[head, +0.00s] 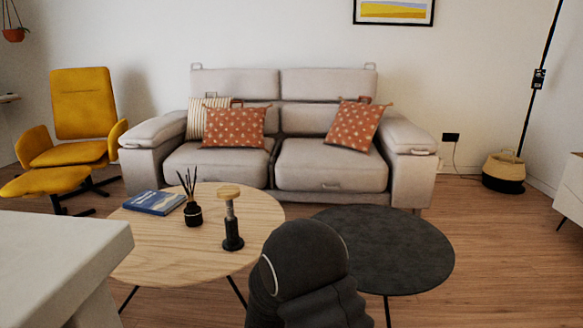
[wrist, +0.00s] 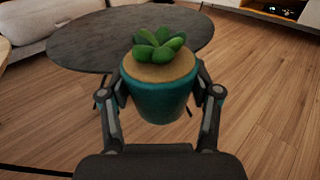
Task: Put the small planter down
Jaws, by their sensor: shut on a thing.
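The small planter (wrist: 158,98) is a teal pot with tan soil and a green succulent (wrist: 158,45) on top. It shows in the wrist view, upright between the fingers of my gripper (wrist: 160,90), which is shut on its sides. Behind it in that view is the dark round table (wrist: 90,42), which the planter partly overlaps. I cannot tell the planter's height above the floor. In the head view my arm stands in front of the dark round table (head: 400,250), and the planter and gripper are hidden there.
A round wooden table (head: 255,210) to the left holds a blue book (head: 153,202), a reed diffuser (head: 193,213) and a dark stand with a wooden top (head: 232,235). A grey sofa (head: 330,176) is behind. A white surface (head: 60,240) is at near left. The dark table's visible top is bare.

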